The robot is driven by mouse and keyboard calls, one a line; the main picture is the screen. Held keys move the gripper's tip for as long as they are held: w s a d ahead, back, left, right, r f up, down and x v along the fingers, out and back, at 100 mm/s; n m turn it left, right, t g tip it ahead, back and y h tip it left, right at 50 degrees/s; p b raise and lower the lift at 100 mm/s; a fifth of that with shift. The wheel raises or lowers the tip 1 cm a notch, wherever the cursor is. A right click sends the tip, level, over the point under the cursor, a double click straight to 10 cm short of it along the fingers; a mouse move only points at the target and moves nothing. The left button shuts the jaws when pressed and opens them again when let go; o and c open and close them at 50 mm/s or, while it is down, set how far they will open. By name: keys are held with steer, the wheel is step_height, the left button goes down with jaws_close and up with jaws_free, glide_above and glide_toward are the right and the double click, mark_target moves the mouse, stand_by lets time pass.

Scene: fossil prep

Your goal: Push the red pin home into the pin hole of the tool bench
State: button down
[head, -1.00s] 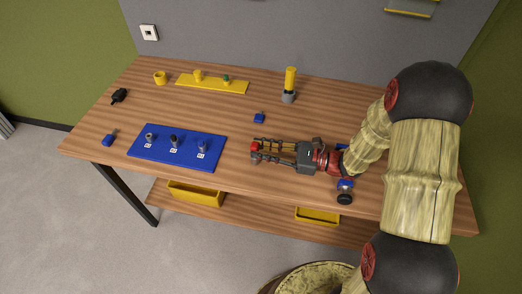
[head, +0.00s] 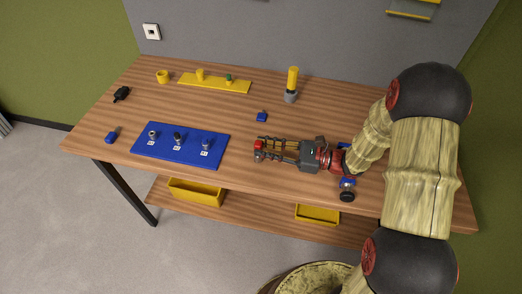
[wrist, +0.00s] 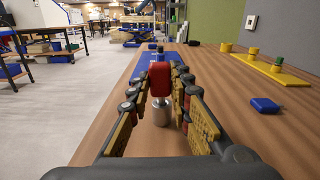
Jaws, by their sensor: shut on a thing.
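The red pin (head: 259,145) is between my fingertips in the head view. It also shows upright in the wrist view (wrist: 159,78). My gripper (wrist: 159,88) is shut on its red head, low over the wooden tool bench (head: 330,105). A grey metal cylinder (wrist: 160,111) shows directly under the red head. I cannot tell whether it is the pin's shank or a socket around it. The pin hole itself cannot be made out, and my fingers hide part of this spot.
Left of my gripper lies a blue board (head: 168,153) with several small metal pieces. A small blue block (head: 262,117) and a yellow-topped post (head: 292,80) stand behind. A yellow strip (head: 220,84) lies at the back. A blue-and-black piece (head: 347,190) is near the front edge.

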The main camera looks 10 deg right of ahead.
steer(key=shift+m+p, duration=0.3)
steer(key=shift+p, duration=0.95)
steer(key=shift+r, duration=0.2)
steer(key=shift+w+r, duration=0.1)
steer(key=shift+w, duration=0.1)
steer(key=shift+d+p, duration=0.15)
steer(key=shift+p, duration=0.25)
steer(key=shift+p, duration=0.45)
stand_by(0.4)
